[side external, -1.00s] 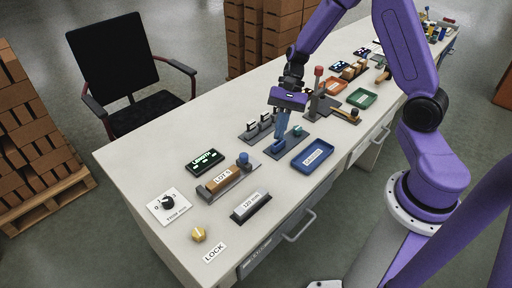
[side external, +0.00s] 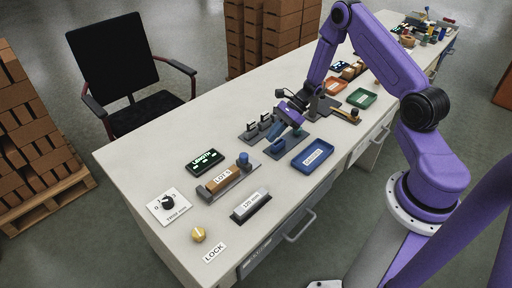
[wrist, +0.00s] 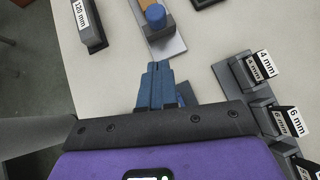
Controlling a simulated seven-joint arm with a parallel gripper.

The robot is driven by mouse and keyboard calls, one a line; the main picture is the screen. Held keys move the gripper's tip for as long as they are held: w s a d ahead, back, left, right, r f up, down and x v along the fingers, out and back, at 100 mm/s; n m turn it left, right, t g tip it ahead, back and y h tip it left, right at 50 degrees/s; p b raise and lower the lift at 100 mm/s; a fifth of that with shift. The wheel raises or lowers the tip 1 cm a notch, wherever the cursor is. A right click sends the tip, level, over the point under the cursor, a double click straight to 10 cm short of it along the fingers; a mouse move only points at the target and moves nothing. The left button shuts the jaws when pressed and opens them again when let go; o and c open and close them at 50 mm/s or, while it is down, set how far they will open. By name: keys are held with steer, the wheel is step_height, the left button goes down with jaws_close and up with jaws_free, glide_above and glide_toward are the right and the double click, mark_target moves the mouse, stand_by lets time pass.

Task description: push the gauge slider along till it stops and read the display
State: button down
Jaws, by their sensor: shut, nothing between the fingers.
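The gauge in the side view has a grey bed (side external: 207,193) with a brown brick labelled LOT 5 (side external: 221,179) on it. A blue round knob (side external: 243,158) stands at its right end; this looks like the slider. The same knob is at the top of the wrist view (wrist: 155,15), ahead of my fingertips and apart from them. The black display (side external: 205,161) lies behind the gauge with green text; its figures are too small to read. My gripper (wrist: 157,70) is shut and empty, its blue fingers over the bench to the right of the gauge.
A 120 mm block (side external: 251,205) lies in front of the gauge. A trim dial (side external: 168,203) and a yellow knob (side external: 198,235) sit to the left. Blocks marked 4 mm (wrist: 263,63) and 6 mm (wrist: 296,121) and a blue tray (side external: 312,156) stand near my gripper.

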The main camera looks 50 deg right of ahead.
mark_target(245, 158)
steer(key=a+f, duration=0.1)
steer(key=a, duration=0.1)
steer(key=w+a, duration=0.1)
steer(key=a+f, duration=0.1)
steer(key=a, duration=0.1)
steer(key=shift+w+a+f, duration=0.2)
steer(key=shift+a+f, duration=0.1)
steer(key=shift+f, duration=0.05)
steer(key=shift+w+a, duration=0.2)
steer(key=shift+a, duration=0.35)
steer(key=shift+a, duration=2.6)
steer(key=d, duration=0.4)
steer(key=s+d, duration=0.1)
steer(key=d, duration=0.1)
steer(key=shift+d+r, duration=0.35)
steer(key=shift+r, duration=0.05)
steer(key=v, duration=0.9)
steer(key=shift+s, duration=0.15)
steer(key=shift+d+f, duration=0.1)
